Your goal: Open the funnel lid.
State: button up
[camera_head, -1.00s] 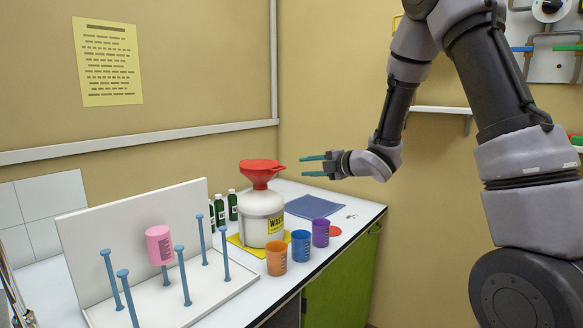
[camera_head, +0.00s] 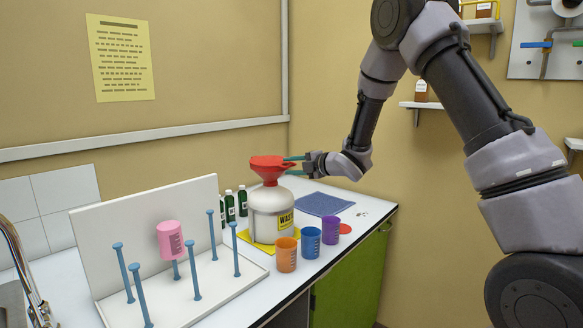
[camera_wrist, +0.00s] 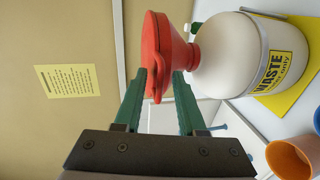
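The red funnel (camera_head: 270,180) stands on the white waste jug (camera_head: 268,222), and its flat red lid (camera_head: 266,160) lies shut across the top. In the wrist view the lid (camera_wrist: 150,45) shows edge-on, with its red tab (camera_wrist: 157,88) reaching toward my gripper (camera_wrist: 160,84). The green fingers stand apart on either side of the tab's end. I cannot tell whether either finger touches it. In the head view my gripper (camera_head: 291,165) is at the right side of the lid, at about its height.
The jug stands on a yellow mat (camera_head: 252,240). Orange (camera_head: 286,255), blue (camera_head: 310,243) and purple (camera_head: 331,231) cups stand in front and to the right. Green bottles (camera_head: 229,206) are behind-left. A peg rack with a pink cup (camera_head: 170,240) is left. A blue cloth (camera_head: 322,204) lies right.

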grip_shut()
